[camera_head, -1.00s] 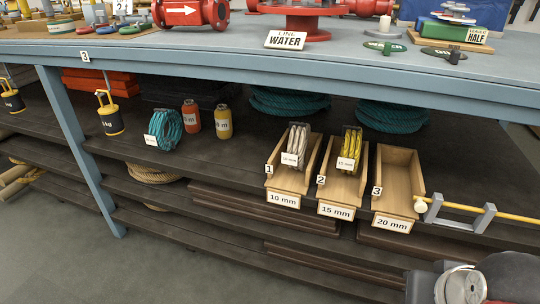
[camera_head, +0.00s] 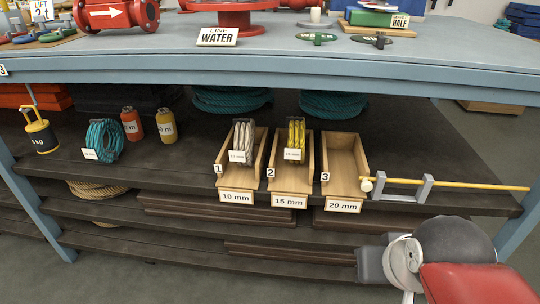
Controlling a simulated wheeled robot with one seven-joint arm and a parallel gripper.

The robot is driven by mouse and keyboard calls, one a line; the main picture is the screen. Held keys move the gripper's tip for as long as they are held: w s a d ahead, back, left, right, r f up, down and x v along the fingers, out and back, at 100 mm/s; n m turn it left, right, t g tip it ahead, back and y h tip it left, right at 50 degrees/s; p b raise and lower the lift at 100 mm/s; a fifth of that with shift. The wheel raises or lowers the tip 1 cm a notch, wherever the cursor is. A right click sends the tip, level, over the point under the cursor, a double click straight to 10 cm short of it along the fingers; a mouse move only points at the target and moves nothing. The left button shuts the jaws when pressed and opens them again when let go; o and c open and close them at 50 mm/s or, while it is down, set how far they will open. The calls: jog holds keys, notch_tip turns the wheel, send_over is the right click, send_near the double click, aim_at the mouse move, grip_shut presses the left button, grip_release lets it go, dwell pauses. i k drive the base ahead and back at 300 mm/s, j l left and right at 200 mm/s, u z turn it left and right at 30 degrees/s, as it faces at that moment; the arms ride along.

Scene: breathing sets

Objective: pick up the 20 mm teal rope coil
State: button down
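A small teal rope coil (camera_head: 104,141) with a white tag stands on the upper dark shelf at the left, beside an orange bottle. The tag's print is too small to read. Two larger teal coils, one on the left (camera_head: 232,99) and one on the right (camera_head: 334,104), lie flat farther back under the tabletop. A wooden bin labelled 20 mm (camera_head: 345,184) is empty.
Bins labelled 10 mm (camera_head: 237,182) and 15 mm (camera_head: 290,181) hold a white and a yellow coil. An orange bottle (camera_head: 131,124), a yellow bottle (camera_head: 166,125) and a black weight (camera_head: 40,135) stand near the teal coil. A yellow rod (camera_head: 460,185) lies in grey brackets at right. The tabletop overhangs the shelf.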

aim_at(96, 150)
jog(key=u, duration=1.6)
